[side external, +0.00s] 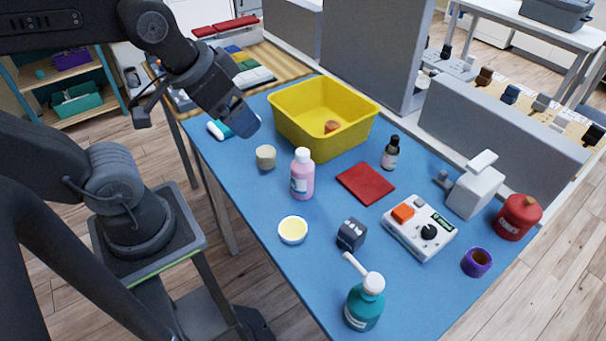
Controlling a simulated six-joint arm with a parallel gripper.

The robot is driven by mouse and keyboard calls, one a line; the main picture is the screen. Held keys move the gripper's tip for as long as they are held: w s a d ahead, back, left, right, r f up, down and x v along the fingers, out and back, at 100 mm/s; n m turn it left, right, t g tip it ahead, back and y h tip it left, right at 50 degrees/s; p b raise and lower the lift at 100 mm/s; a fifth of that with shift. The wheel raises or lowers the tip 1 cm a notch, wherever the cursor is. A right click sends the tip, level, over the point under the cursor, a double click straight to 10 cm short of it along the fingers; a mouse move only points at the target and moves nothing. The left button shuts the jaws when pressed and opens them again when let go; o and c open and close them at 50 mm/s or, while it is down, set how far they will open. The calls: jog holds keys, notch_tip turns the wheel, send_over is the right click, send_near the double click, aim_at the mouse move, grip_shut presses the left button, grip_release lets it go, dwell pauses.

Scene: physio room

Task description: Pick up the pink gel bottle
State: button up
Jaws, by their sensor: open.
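The pink gel bottle (302,176) with a white cap stands upright on the blue table, left of the red cloth. My gripper (245,124) is above the table's far left part, up and to the left of the pink bottle and apart from it. It is open, and nothing shows between its fingers, though the view of the fingertips is small.
A yellow bin (324,115) with an orange item inside stands behind the bottle. A beige roll (266,157), a cream-filled white dish (293,230), a dark block (351,234), a red cloth (365,183) and a teal pump bottle (364,304) lie around it. A grey partition (500,130) edges the table.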

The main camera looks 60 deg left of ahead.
jog(key=n+g+y, duration=0.3)
jog(key=n, duration=0.7)
send_near(303, 160)
jog(key=x, duration=0.5)
jog(key=a+x, duration=0.1)
jog(key=x, duration=0.1)
jog(key=shift+w+a+f, duration=0.1)
jog(key=shift+w+f, duration=0.05)
jog(key=shift+w, duration=0.05)
jog(key=shift+x, duration=2.6)
jog(key=shift+w, duration=0.1)
jog(key=shift+c, duration=0.5)
jog(key=c, duration=1.1)
